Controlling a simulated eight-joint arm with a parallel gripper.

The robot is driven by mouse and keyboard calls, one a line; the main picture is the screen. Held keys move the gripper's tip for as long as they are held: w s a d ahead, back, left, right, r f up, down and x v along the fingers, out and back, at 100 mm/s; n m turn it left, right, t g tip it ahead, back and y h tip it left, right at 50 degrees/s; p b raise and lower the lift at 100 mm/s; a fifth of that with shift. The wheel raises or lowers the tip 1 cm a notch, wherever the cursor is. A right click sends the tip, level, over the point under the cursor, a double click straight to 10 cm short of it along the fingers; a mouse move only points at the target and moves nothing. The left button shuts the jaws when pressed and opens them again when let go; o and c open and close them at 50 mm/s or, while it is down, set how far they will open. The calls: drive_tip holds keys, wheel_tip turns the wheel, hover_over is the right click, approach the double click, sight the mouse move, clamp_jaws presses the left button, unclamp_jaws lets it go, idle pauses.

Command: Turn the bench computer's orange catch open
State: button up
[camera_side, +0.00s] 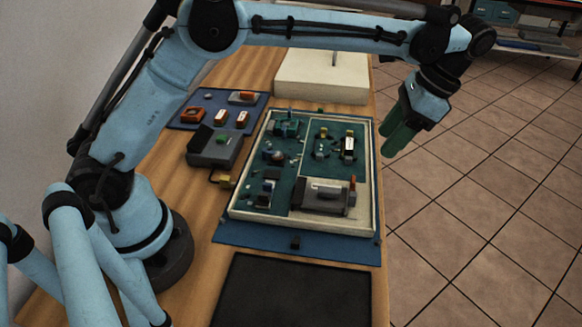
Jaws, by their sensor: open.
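The bench computer appears to be the open, cream-rimmed case (377,180) with green boards inside, lying on a blue mat (232,235). A small upright orange piece (353,184), probably the catch, stands at the right end of a grey block (318,197) in the case's near right part. My gripper (398,140), with dark green fingers pointing down, hangs beyond the case's right edge, up and to the right of the orange piece and apart from it. It is open, with nothing seen between the fingers; their gap is hard to make out from this side.
A blue tray (178,122) with orange and white parts lies to the left of the case, with a grey device (213,148) nearby. A cream box (322,78) stands behind. A black mat (292,292) lies bare in front. Tiled floor is at right.

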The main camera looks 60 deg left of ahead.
sight(354, 179)
drive_tip(key=x, duration=1.1)
clamp_jaws()
